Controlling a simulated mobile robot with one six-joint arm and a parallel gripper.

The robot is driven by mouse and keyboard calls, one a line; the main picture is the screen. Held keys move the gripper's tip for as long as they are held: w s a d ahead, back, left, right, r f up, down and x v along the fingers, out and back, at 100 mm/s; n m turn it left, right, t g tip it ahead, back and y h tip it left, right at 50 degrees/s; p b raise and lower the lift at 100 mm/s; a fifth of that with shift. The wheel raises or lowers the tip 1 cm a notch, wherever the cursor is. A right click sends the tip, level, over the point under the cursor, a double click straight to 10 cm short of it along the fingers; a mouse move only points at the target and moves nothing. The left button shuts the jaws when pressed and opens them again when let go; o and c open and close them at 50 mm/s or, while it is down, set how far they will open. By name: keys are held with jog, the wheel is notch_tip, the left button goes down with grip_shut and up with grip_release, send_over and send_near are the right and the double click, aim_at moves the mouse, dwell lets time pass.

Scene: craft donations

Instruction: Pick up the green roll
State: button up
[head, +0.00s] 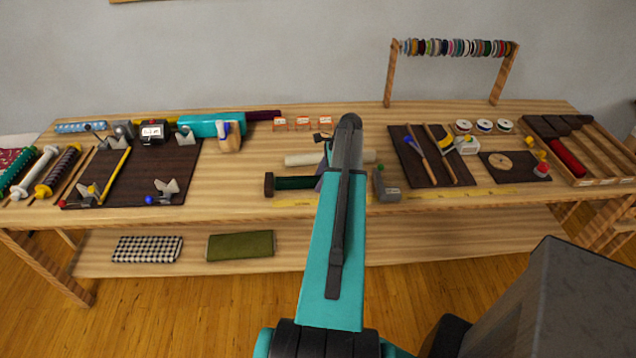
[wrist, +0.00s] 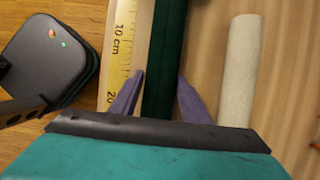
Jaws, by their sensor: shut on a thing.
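A dark green roll (head: 294,183) with a brown end piece lies across the front middle of the table in the head view. In the wrist view the green roll (wrist: 166,40) runs up from between my purple fingers. My gripper (wrist: 161,78) is shut on it, one finger along each side. In the head view my gripper (head: 320,182) is at the roll's right part, largely hidden behind my arm. I cannot tell whether the roll is clear of the tabletop.
A cream roll (wrist: 240,70) lies just right of it in the wrist view. A yellow ruler (wrist: 122,45) and a dark grey box (wrist: 48,62) are at the left.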

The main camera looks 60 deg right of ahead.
jog(key=shift+r, duration=0.1)
jog(key=shift+r+p, duration=0.6)
jog(key=shift+r, duration=0.15)
notch_tip(320, 180, up, 6)
jog(key=p, duration=0.3)
jog(key=shift+p, duration=0.4)
jog(key=s+a, duration=1)
jog(key=a, duration=0.4)
jog(key=shift+s+a+f, duration=0.25)
jog(key=shift+a+f, duration=0.05)
jog(key=shift+f, duration=0.05)
